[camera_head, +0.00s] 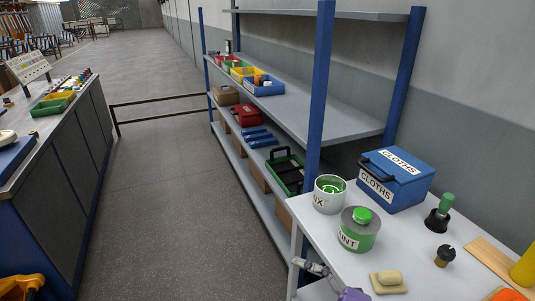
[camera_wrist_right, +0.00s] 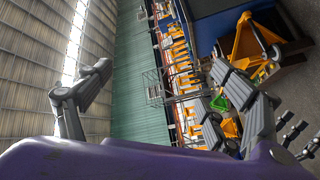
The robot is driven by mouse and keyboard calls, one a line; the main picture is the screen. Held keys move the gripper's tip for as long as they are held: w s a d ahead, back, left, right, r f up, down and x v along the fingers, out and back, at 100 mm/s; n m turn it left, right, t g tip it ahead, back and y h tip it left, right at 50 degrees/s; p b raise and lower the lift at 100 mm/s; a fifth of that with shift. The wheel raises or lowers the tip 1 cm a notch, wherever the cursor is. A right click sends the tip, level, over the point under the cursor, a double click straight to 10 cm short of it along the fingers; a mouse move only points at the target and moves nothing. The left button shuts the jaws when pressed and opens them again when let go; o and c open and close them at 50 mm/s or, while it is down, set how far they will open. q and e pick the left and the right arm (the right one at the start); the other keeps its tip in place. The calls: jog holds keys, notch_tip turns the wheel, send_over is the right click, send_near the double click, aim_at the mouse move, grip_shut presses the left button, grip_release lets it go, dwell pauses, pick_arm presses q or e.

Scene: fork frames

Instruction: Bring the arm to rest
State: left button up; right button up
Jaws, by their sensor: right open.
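My right gripper (camera_wrist_right: 162,72) shows in the right wrist view with its grey fingers spread wide and nothing between them. Its purple body fills the bottom of that view. In the head view, a grey gripper (camera_head: 312,268) with a purple housing reaches in at the bottom, by the front left corner of the white worktable (camera_head: 315,232); it appears to be the right one. It is apart from the tins. My left gripper cannot be made out in the head view. The wrist view is turned sideways, with the ceiling at left.
The table holds a white tin (camera_head: 329,207), a green-lidded tin (camera_head: 357,240), a blue cloths box (camera_head: 405,185), a green-handled tool (camera_head: 440,213), a dark knob (camera_head: 445,257) and a sponge (camera_head: 389,285). Blue-post shelving (camera_head: 318,100) stands behind. The floor (camera_head: 185,200) at left is clear.

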jog(key=d+f+m+t+h, duration=0.7)
jog(key=m+h, duration=0.1)
jog(key=m, duration=0.4)
pick_arm(q)
jog(key=shift+w+r+p, duration=0.2)
jog(key=shift+r+p, duration=0.3)
jog(key=shift+r, duration=0.05)
jog(key=shift+w+r+p, duration=0.15)
jog(key=shift+r+p, duration=0.3)
jog(key=shift+r, duration=0.05)
pick_arm(e)
jog(key=s+d+f+m+g+h, duration=0.3)
jog(key=s+d+f+m+h, duration=0.1)
jog(key=s+f, duration=0.5)
jog(key=s+d+f+m+g+h, duration=0.3)
jog(key=s+f+m+h, duration=0.1)
jog(key=s+f+m, duration=0.3)
jog(key=s+f, duration=0.2)
jog(key=s, duration=0.2)
jog(key=shift+d+f+g, duration=0.25)
jog(key=shift+d+g, duration=0.1)
jog(key=shift+g, duration=0.05)
jog(key=shift+s, duration=0.1)
